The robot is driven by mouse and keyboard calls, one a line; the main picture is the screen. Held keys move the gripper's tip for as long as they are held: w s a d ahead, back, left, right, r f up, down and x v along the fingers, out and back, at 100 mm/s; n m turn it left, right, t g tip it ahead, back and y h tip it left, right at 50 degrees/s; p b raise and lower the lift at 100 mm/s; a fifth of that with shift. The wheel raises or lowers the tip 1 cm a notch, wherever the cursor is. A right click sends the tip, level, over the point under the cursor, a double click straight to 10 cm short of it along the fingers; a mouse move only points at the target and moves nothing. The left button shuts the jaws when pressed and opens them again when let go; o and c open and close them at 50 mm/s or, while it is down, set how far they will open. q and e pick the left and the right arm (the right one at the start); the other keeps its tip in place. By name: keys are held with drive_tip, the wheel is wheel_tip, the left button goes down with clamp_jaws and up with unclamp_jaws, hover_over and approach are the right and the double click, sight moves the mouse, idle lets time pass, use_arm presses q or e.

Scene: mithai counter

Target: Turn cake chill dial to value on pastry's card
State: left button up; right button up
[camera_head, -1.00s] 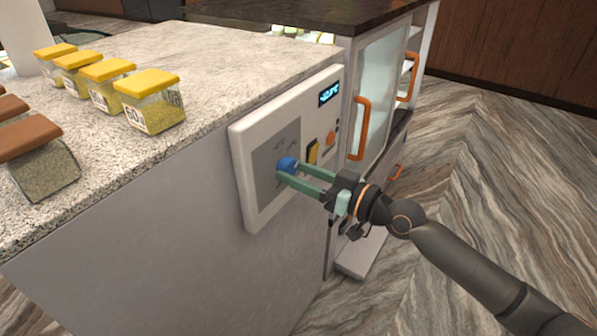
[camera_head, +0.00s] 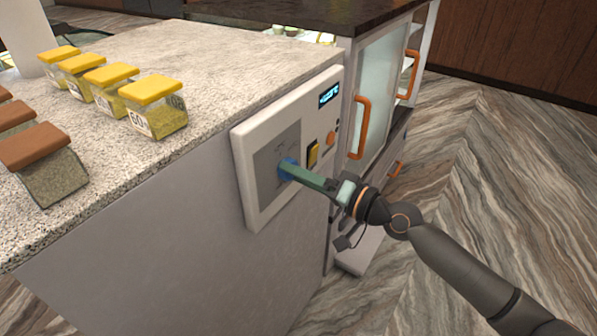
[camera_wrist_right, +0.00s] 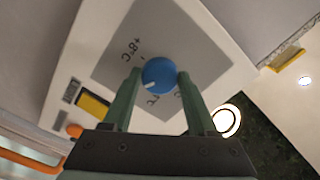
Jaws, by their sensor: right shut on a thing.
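The blue dial (camera_head: 286,168) sits on a grey plate (camera_head: 266,180) of a white control panel (camera_head: 247,213) on the counter's end. My right gripper (camera_head: 290,170) is shut on the dial, and in the head view its fingers hide much of it. In the right wrist view the dial (camera_wrist_right: 159,76) sits between the two green fingertips, with a white pointer mark near its lower left edge. A "+8°C" label reads on the plate; other labels are partly covered by the fingers. A small display (camera_head: 329,94) glows, too small to read. The pastry's card is not identifiable. My left gripper is not in view.
A yellow switch (camera_head: 314,154) and an orange round button (camera_head: 331,138) are right of the dial. Orange handles (camera_head: 360,128) stick out on the cabinet at right. Yellow-lidded jars (camera_head: 153,107) and brown-lidded jars (camera_head: 44,165) stand on the stone counter (camera_head: 214,85).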

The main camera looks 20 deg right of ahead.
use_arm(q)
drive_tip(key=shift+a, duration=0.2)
use_arm(e)
drive_tip(key=shift+m, duration=0.4)
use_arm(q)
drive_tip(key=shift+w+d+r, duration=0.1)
use_arm(e)
drive_tip(key=o, duration=1.4)
drive_tip(key=shift+c, duration=0.2)
use_arm(q)
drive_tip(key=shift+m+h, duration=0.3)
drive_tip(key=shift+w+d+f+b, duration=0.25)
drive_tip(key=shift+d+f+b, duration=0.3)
drive_tip(key=shift+b, duration=0.55)
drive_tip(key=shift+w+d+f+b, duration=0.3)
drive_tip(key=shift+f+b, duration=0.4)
drive_tip(key=shift+b, duration=0.35)
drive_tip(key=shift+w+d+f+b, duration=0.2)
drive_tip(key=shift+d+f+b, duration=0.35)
drive_tip(key=shift+b, duration=0.55)
use_arm(e)
drive_tip(key=v, duration=1.2)
drive_tip(key=shift+s+d, duration=0.15)
drive_tip(key=shift+d, duration=0.05)
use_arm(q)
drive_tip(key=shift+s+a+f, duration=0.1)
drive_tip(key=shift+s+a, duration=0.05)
